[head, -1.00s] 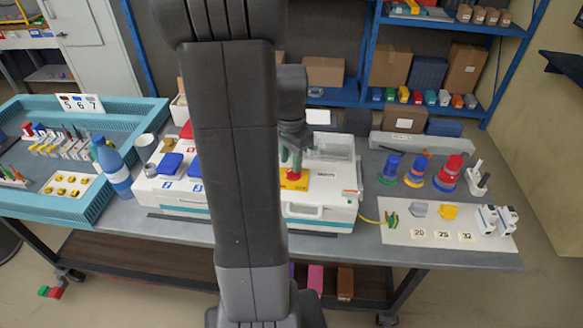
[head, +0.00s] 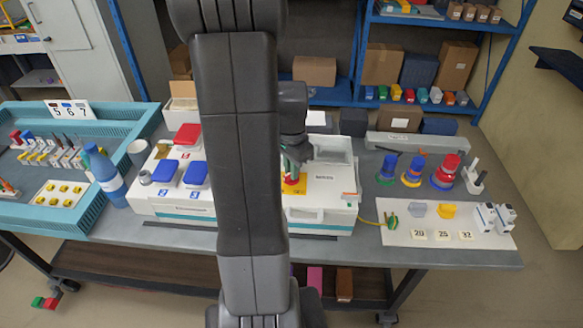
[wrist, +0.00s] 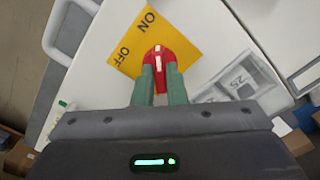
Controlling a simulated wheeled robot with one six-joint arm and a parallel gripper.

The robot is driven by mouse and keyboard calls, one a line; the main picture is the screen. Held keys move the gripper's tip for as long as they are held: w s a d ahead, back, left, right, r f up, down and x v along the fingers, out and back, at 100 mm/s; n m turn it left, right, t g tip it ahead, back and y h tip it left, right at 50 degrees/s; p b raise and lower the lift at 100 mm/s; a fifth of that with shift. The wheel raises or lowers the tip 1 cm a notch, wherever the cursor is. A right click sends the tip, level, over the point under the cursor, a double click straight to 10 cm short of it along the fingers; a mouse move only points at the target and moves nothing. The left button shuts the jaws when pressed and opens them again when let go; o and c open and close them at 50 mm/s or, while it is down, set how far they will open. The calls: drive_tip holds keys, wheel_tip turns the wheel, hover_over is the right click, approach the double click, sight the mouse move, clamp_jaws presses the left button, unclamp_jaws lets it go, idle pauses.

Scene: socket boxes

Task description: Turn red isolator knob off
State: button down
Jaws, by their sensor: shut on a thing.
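The red isolator knob (wrist: 159,60) has a white stripe and sits on a yellow plate (wrist: 190,25) marked ON and OFF. In the wrist view the stripe runs roughly up and down, beside the two words; I cannot tell which setting it marks. My gripper (wrist: 160,88) has its green fingers closed on the knob's sides. In the head view the knob (head: 291,178) shows on the yellow plate (head: 299,187) on the white box (head: 325,200), with my gripper (head: 292,162) above it. My arm hides part of the box.
Left of my arm are a second white box (head: 180,207) with red and blue lids, a blue bottle (head: 106,176) and a teal tray (head: 84,222). To the right, colored plugs (head: 446,172) and a white board (head: 445,240) with small parts stand on the table.

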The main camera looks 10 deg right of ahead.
drive_tip(key=shift+n, duration=0.3)
drive_tip(key=n, duration=0.3)
drive_tip(key=shift+n+b, duration=0.3)
drive_tip(key=shift+b, duration=0.1)
drive_tip(key=n, duration=0.4)
drive_tip(key=shift+n+b, duration=0.3)
drive_tip(key=shift+b, duration=0.05)
drive_tip(key=n, duration=0.4)
drive_tip(key=shift+n, duration=0.3)
drive_tip(key=shift+n+b, duration=0.35)
drive_tip(key=shift+n, duration=1.85)
drive_tip(key=c, duration=1.5)
unclamp_jaws()
drive_tip(key=shift+o, duration=0.2)
